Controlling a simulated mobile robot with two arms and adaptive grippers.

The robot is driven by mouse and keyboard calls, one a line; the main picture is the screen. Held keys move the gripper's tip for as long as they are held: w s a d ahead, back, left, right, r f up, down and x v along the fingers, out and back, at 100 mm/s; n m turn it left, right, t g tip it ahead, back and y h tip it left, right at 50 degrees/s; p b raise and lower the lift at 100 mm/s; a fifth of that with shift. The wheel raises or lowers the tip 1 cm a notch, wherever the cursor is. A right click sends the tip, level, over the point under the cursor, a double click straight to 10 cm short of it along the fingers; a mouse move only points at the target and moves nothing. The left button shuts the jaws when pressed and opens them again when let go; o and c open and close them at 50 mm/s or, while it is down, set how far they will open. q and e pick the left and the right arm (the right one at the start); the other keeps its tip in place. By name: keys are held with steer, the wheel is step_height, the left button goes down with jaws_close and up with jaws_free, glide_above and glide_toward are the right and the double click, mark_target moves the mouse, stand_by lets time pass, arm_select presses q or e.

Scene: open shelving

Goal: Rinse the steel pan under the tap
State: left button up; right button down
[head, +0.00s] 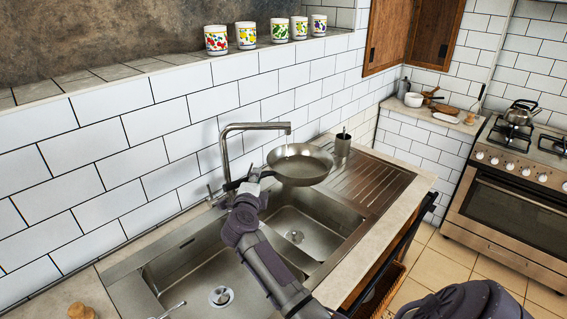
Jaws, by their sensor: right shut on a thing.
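The steel pan (302,168) is held up over the far end of the right-hand sink basin, roughly level, its open side up. The tap (246,127) rises behind the sink, and its spout end is above the left part of the pan, apart from it. I cannot tell clearly whether water is running. My right gripper (252,178) is shut on the pan's handle at the pan's left; the handle is mostly hidden by the gripper. My left gripper is not in view.
The tiled wall is close behind the tap. Several patterned mugs stand on the ledge above. A stove (515,205) with a kettle (520,112) is at far right.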

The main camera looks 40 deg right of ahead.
steer(key=shift+s+d+p+v, duration=0.1)
steer(key=shift+p+v, duration=0.55)
steer(key=shift+v, duration=0.6)
steer(key=shift+s+d+p+v, duration=0.1)
steer(key=shift+p+v, duration=0.5)
steer(key=shift+v, duration=0.7)
steer(key=s+a+r+p, duration=0.3)
steer(key=s+r+p, duration=0.1)
steer(key=p, duration=0.1)
steer(key=shift+w, duration=0.1)
stand_by(0.4)
